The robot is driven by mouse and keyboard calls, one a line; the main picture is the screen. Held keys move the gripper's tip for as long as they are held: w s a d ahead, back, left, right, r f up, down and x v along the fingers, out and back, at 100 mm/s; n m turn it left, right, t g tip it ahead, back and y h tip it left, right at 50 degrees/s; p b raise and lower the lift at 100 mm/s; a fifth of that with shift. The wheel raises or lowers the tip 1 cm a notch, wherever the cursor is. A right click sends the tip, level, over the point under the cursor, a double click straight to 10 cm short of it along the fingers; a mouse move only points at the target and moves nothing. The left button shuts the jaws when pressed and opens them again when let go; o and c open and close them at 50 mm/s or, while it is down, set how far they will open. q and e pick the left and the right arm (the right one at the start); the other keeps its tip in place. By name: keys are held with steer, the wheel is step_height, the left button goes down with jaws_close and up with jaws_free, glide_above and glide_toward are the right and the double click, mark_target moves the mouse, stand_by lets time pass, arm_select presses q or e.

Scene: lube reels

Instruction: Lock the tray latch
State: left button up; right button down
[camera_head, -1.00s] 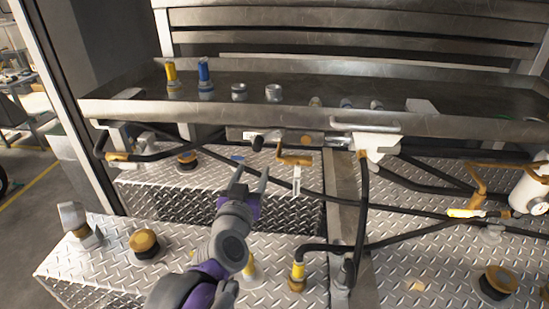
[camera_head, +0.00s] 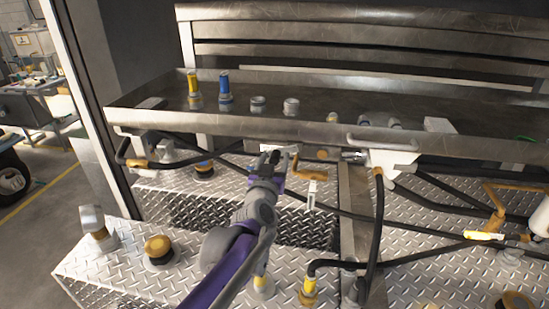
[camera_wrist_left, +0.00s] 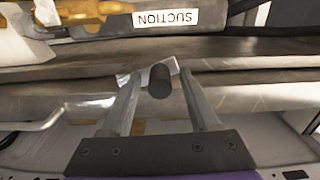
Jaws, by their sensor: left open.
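The long metal tray (camera_head: 300,124) spans the head view above the diamond-plate deck. My left gripper (camera_head: 274,159) is raised to just below its front edge, jaws open. In the left wrist view the latch's black cylindrical knob (camera_wrist_left: 160,82) shows between my two open fingers, with a gap on each side. A shiny metal piece lies just behind the knob. I cannot tell how deep the knob sits between the fingers. In the head view my gripper hides the knob. My right gripper is not in view.
A brass-coloured handle (camera_head: 312,175) hangs just right of my left gripper. A white bracket (camera_head: 392,158) and black hoses sit farther right. A SUCTION label (camera_wrist_left: 165,18) shows in the wrist view. Yellow (camera_head: 194,88) and blue (camera_head: 226,90) fittings stand on the tray.

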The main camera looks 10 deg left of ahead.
arm_select(q)
steer(key=shift+c, duration=0.2)
jaws_close()
stand_by(1.3)
